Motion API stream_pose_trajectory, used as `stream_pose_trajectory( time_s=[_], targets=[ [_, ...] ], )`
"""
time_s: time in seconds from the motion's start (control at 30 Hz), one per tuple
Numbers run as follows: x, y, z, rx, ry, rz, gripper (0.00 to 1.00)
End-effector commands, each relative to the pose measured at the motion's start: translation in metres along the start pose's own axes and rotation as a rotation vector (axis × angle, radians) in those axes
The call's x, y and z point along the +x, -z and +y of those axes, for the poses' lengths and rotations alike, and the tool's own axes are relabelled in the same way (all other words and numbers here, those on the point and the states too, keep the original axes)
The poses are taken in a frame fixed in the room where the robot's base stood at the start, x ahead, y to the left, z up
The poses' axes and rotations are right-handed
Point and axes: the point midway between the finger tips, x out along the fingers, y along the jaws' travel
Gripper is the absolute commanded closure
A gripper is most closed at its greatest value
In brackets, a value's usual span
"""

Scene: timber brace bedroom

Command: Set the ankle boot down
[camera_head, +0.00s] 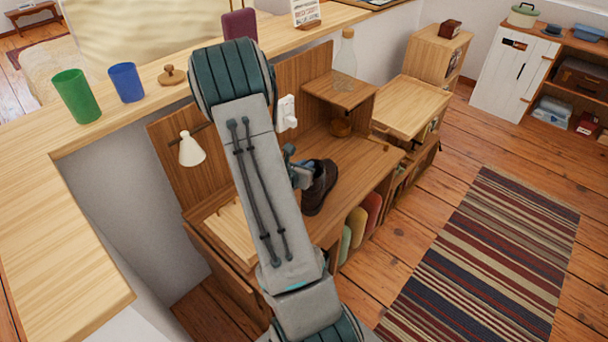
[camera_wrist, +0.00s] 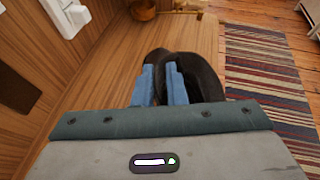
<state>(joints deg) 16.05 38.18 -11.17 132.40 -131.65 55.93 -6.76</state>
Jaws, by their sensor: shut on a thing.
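The ankle boot (camera_head: 321,187) is dark brown and stands roughly upright at the wooden desk (camera_head: 352,196). In the wrist view the dark boot collar (camera_wrist: 205,75) loops around the fingertips. My gripper (camera_wrist: 163,84) has blue fingers shut on the boot's collar. In the head view my gripper (camera_head: 301,172) is partly hidden behind my arm, at the boot's upper left. The sole looks at or very near the desktop; I cannot tell whether it touches.
A small raised shelf (camera_head: 340,90) holds a glass bottle (camera_head: 346,52), with a round amber object (camera_head: 341,127) below. A white lamp (camera_head: 191,149) and a white wall fitting (camera_head: 288,112) are on the back panel. Bare desktop lies right of the boot. A striped rug (camera_head: 487,265) covers the floor.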

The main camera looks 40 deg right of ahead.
Motion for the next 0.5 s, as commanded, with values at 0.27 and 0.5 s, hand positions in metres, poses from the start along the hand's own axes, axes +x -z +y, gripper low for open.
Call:
stream_pose_trajectory(
  time_s=[0.27,0.5],
  targets=[
    [0.010,0.019,0.003,-0.002,0.003,-0.001,1.00],
    [0.016,0.036,0.005,0.000,0.000,-0.004,1.00]
  ],
)
